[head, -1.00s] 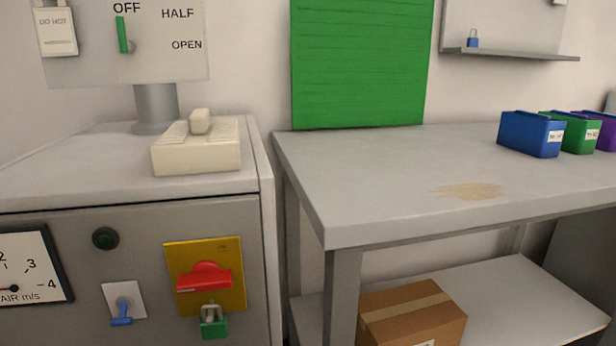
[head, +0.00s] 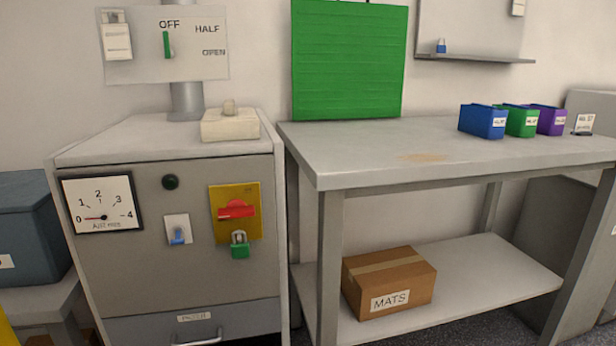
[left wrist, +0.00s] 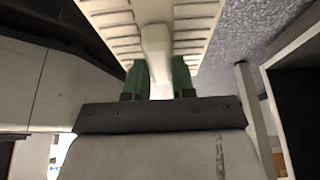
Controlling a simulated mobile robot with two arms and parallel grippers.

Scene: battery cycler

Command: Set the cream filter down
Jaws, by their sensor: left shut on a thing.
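The cream filter (left wrist: 198,28), a ribbed panel with a raised handle bar (left wrist: 157,50), fills the top of the left wrist view. My left gripper (left wrist: 158,82) has its green fingers on either side of the handle and is shut on it. The filter's outer end runs out of the picture. Neither gripper shows in the head view, and the held filter does not show there.
A grey cabinet (head: 90,152) has a cream block with a knob (head: 230,128) on top. The grey workbench (head: 350,150) carries a green ribbed panel (head: 347,60) and blue, green and purple bins (head: 484,122). Its middle is clear. A MATS box (head: 390,283) sits below.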

